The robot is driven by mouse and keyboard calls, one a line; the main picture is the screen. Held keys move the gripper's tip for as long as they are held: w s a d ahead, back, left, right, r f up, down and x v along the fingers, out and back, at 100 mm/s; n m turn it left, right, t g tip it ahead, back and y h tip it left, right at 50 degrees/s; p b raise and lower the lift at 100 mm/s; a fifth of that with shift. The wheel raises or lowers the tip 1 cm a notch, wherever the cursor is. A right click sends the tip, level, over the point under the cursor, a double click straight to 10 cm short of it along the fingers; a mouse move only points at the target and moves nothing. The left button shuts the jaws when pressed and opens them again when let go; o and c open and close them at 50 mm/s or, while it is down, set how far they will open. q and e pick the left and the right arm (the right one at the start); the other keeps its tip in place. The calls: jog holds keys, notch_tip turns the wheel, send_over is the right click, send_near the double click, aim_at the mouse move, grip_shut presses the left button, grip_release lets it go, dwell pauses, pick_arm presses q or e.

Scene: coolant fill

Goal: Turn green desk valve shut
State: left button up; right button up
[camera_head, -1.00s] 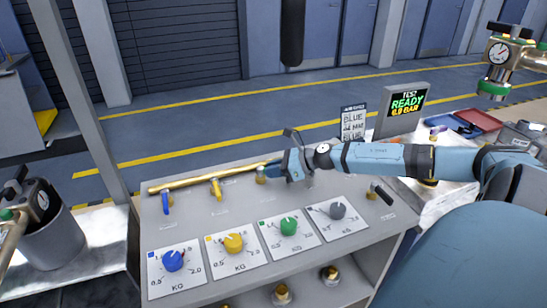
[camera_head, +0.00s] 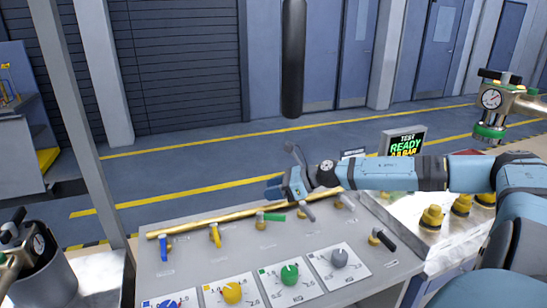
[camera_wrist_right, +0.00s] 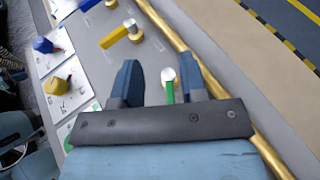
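The green desk valve (camera_head: 270,217) sits on the grey desk panel, third from the left in the lever row. Its green lever points right, roughly along the brass pipe (camera_head: 190,227). My right gripper (camera_head: 271,186) is open, above and behind this valve in the head view, apart from the lever. In the right wrist view the green lever (camera_wrist_right: 170,93) shows between the two spread fingers (camera_wrist_right: 160,82), with nothing clamped. My left gripper is not in view.
Blue (camera_head: 164,248) and yellow (camera_head: 215,236) levers stand to the left, pointing toward the front, across the pipe. Grey-handled levers (camera_head: 307,211) are to the right. Coloured dials (camera_head: 290,274) line the front. A bucket (camera_head: 52,272) stands left and a test display (camera_head: 402,144) behind.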

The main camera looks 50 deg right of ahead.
notch_tip(320, 180, up, 11)
jog(key=p, duration=0.1)
jog(key=shift+f, duration=0.1)
